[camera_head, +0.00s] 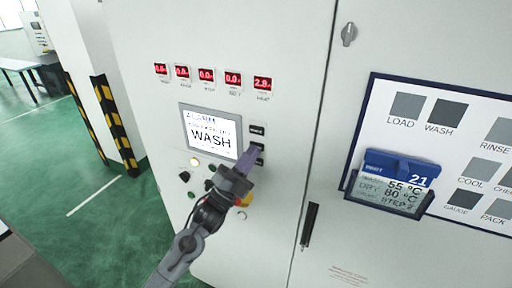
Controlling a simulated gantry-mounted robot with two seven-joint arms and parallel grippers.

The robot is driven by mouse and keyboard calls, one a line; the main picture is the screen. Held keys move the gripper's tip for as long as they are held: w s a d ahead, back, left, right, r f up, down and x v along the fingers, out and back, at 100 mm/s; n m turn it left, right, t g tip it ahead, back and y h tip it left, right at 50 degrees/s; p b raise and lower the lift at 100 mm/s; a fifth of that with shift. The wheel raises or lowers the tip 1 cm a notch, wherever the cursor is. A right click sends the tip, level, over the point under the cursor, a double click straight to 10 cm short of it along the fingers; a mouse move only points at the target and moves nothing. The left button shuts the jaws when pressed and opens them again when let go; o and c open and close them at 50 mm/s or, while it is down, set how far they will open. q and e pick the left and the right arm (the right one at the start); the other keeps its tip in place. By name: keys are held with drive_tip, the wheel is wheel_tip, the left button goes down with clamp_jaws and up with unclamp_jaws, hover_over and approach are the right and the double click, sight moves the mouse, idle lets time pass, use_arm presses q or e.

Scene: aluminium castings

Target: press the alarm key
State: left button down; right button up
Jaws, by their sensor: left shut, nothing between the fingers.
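A white machine cabinet carries a screen (211,132) that reads ALARM and WASH. A column of small black keys stands just right of the screen. The top key (257,130) is clear to see, but its label is too small to read. My left gripper (254,153) is shut and empty, its tips over the lower keys of this column. The gripper partly hides those keys, and I cannot tell whether it touches one. My right gripper is not in view.
Several red digital displays (206,75) sit above the screen. A lit button (195,162) and dark knobs lie below it. A sign board (444,140) with a blue card holder (398,168) hangs at right. A black door handle (309,225) stands at lower middle.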

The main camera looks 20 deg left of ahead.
use_arm(q)
drive_tip(key=shift+s, duration=0.15)
drive_tip(key=shift+s+a, duration=0.1)
drive_tip(key=shift+s, duration=0.5)
drive_tip(key=s, duration=0.1)
drive_tip(key=s+p, duration=0.1)
drive_tip(key=s, duration=0.1)
drive_tip(key=s+p, duration=0.1)
drive_tip(key=s, duration=0.1)
drive_tip(key=shift+a, duration=0.35)
idle(0.3)
